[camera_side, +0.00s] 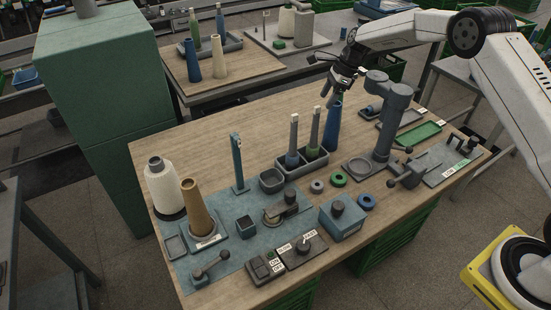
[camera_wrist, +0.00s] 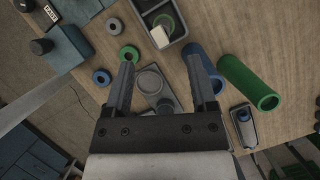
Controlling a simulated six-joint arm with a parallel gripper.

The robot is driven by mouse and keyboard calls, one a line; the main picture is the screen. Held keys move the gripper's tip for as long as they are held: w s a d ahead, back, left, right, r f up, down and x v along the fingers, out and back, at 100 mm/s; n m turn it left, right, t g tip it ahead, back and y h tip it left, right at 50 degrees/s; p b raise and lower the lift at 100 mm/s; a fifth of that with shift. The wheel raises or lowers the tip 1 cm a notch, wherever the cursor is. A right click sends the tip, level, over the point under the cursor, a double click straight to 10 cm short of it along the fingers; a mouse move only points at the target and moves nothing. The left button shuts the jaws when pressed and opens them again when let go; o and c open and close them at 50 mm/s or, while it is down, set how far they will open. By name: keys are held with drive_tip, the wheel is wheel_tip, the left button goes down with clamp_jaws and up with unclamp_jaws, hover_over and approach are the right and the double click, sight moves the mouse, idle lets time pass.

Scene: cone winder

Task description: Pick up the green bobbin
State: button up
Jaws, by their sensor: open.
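The green bobbin (camera_wrist: 248,82) is a long hollow tube in the upper right of the wrist view, its open end toward the lower right. It lies outside my gripper's jaws, to the right of a blue bobbin (camera_wrist: 206,68). In the side view I cannot make out this green bobbin clearly. There the blue bobbin (camera_side: 333,128) stands upright on the table, just below my gripper (camera_side: 333,92). My gripper also shows in the wrist view (camera_wrist: 160,75), open with nothing between its fingers. Its right finger overlaps the blue bobbin in that view.
A two-part grey tray (camera_side: 290,167) holds a blue and a green piece with pale tops. Green (camera_side: 338,180), blue (camera_side: 366,202) and grey (camera_side: 317,187) rings lie nearby. A grey post (camera_side: 388,130) stands close right of my gripper. A tan cone (camera_side: 196,207) stands front left.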

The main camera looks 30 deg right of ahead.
sight(316, 116)
drive_tip(key=shift+f, duration=0.1)
drive_tip(key=shift+x, duration=1.2)
drive_tip(key=shift+f, duration=0.1)
drive_tip(key=shift+x, duration=2.5)
clamp_jaws()
